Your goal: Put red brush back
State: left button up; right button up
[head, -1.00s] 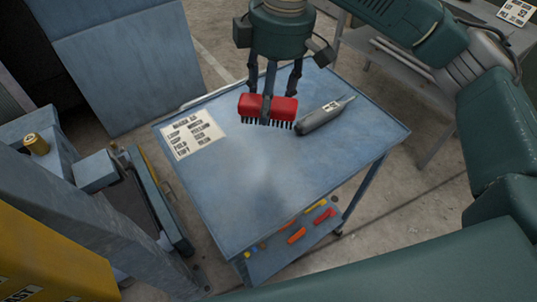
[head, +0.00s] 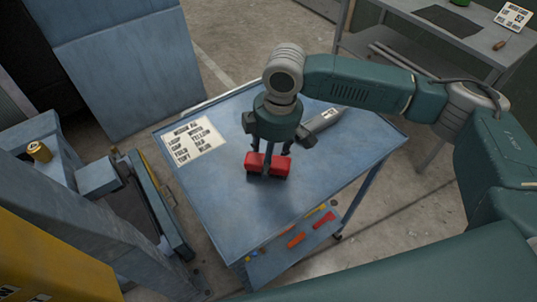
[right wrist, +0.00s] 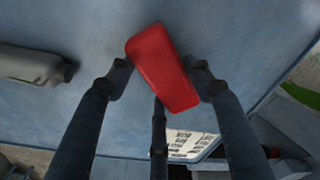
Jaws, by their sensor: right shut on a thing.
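The red brush (head: 268,165) is over the middle of the blue cart top (head: 230,205), its bristles hidden beneath it. My right gripper (head: 268,157) is shut on the red brush from above. The right wrist view also shows the red brush (right wrist: 162,65) between the fingers of the right gripper (right wrist: 160,80), tilted in the picture. Whether the brush touches the cart top I cannot tell. My left gripper is not in view.
A printed sheet (head: 192,144) lies at the cart's left. The lower shelf (head: 268,265) bears several coloured pieces. The cart's front half is clear. A grey bench (head: 470,38) stands at the back right.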

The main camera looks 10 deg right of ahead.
aim_at(274, 158)
jog(key=o, duration=1.1)
jog(key=shift+r, duration=0.1)
jog(key=r, duration=0.8)
jog(key=d+r+b, duration=0.1)
jog(key=r, duration=0.2)
jog(key=shift+s+d+r, duration=0.1)
jog(key=shift+s+r, duration=0.15)
jog(key=shift+r, duration=0.15)
